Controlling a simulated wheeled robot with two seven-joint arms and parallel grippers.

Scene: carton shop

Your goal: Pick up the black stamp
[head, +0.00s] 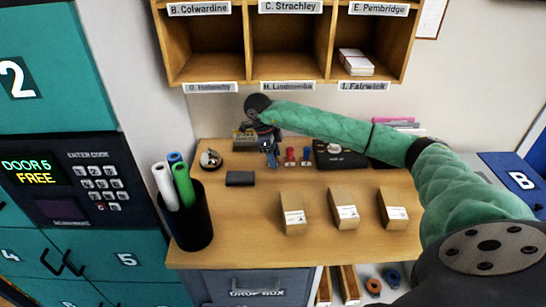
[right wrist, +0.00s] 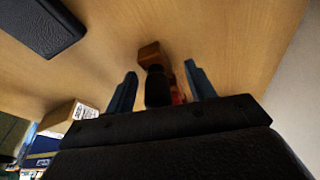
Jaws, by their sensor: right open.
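In the right wrist view the black stamp (right wrist: 157,88) stands with its dark handle between my two fingers, and its brown block (right wrist: 151,54) shows beyond the fingertips. My right gripper (right wrist: 158,82) is open, one finger on each side of the handle; I cannot tell whether either touches it. In the head view my right gripper (head: 270,156) is at the back of the desk, left of a red stamp (head: 290,155) and another red-and-blue stamp (head: 306,155). The black stamp is hidden or too small to make out there. My left gripper is not in view.
The wooden desk (head: 250,220) holds a bell (head: 210,158), a dark flat box (head: 240,178), a black pad (head: 340,156) and three labelled cartons, one in the middle (head: 344,207). A black bin (head: 190,225) with rolls stands left. Pigeonholes (head: 247,45) hang above.

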